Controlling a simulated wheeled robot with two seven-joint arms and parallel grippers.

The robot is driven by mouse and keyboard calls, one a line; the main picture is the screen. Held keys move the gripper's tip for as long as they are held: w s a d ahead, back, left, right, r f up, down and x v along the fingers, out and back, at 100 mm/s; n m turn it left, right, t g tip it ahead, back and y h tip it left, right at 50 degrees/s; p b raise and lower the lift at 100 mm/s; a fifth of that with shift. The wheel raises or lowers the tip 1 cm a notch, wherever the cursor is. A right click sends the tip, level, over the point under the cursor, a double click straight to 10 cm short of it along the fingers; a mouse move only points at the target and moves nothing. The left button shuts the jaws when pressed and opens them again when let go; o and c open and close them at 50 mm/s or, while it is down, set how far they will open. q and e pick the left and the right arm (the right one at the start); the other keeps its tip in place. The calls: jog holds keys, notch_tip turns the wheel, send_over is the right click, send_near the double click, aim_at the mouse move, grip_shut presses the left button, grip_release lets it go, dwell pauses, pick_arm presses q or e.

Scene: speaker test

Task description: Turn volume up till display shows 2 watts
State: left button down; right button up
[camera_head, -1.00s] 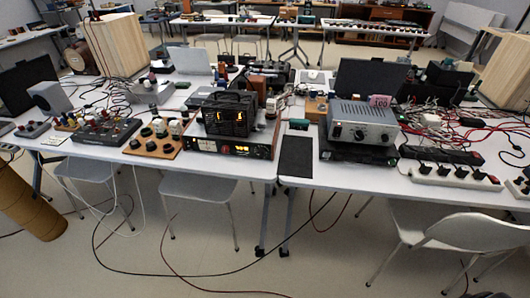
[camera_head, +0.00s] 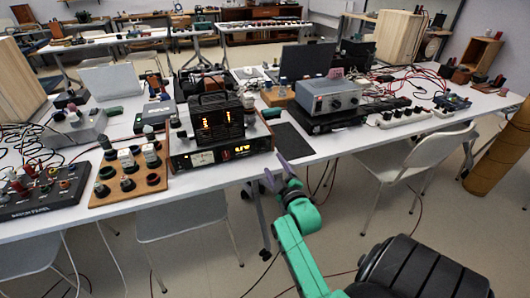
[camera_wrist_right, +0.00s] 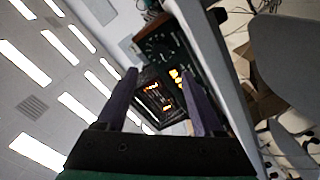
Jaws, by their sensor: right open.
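My right gripper (camera_head: 277,175), with purple fingers, is open and empty, in front of the table edge, below and right of the amplifier. In the wrist view the black box shows between its fingers (camera_wrist_right: 162,78). My left gripper is not in view.
A wooden board with several knobs (camera_head: 126,180) lies left of the amplifier. A grey unit with a knob (camera_head: 328,97) stands on a black box to the right, past a black mat (camera_head: 292,141). A white chair (camera_head: 425,160) stands at the front right.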

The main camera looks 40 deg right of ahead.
aim_at(264, 148)
jog(key=x, duration=0.9)
jog(key=shift+d, duration=0.15)
grip_shut()
